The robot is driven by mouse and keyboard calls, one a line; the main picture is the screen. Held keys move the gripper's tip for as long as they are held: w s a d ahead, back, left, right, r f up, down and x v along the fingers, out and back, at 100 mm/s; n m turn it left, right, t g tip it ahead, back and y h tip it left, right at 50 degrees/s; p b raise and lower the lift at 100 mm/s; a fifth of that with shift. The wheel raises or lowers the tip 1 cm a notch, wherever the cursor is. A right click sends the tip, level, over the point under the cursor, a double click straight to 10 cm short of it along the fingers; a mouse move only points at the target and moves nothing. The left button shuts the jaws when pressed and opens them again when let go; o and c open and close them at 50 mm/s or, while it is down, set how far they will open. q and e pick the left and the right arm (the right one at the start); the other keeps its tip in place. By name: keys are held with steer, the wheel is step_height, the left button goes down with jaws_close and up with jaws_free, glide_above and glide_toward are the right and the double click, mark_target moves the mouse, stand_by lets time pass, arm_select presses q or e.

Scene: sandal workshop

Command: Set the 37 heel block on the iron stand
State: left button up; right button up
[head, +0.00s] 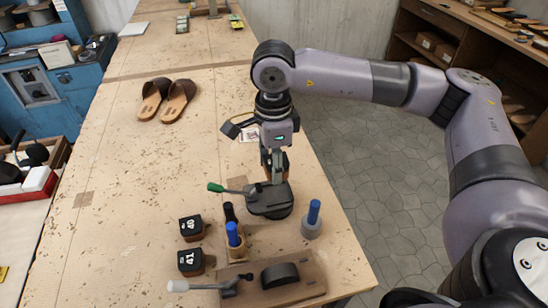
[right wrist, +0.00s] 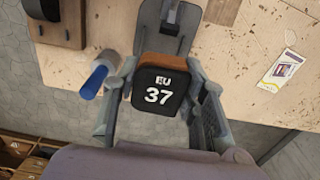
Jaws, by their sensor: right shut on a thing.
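My right gripper (head: 275,168) points down over the table and is shut on the 37 heel block (right wrist: 160,86). The block is black with a brown layer along one edge and white "EU 37" lettering, and sits between both fingers in the right wrist view. In the head view it is mostly hidden by the fingers. A dark grey stand (head: 270,203) with a flat top and a green-handled lever, apparently the iron stand, is just below the gripper. Its plate (right wrist: 165,30) shows beyond the block in the wrist view. I cannot tell whether block and stand touch. My left gripper is out of view.
Heel blocks 40 (head: 191,228) and 41 (head: 191,262) lie left of the stand. Blue-capped bottles (head: 312,219) and a black-capped one stand close by. A wooden fixture (head: 313,284) with a black drum is in front. Sandals (head: 167,100) lie farther back; the left table area is clear.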

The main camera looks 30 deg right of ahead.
mark_target(273, 196)
steer(key=shift+f, duration=0.65)
steer(key=shift+f+b, duration=0.5)
steer(key=shift+f, duration=0.35)
step_height(273, 196, down, 3)
steer(key=b, duration=0.2)
steer(key=shift+r+b, duration=0.1)
steer(key=shift+b, duration=0.25)
steer(key=shift+f+b, duration=0.65)
steer(key=shift+b, duration=0.05)
steer(key=shift+f, duration=0.2)
arm_select(q)
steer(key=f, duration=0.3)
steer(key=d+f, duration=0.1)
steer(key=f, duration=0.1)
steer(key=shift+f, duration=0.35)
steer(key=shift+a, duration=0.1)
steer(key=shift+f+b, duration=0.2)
steer(key=shift+b, duration=0.2)
arm_select(e)
steer(key=shift+f, duration=0.1)
steer(key=o, duration=1.2)
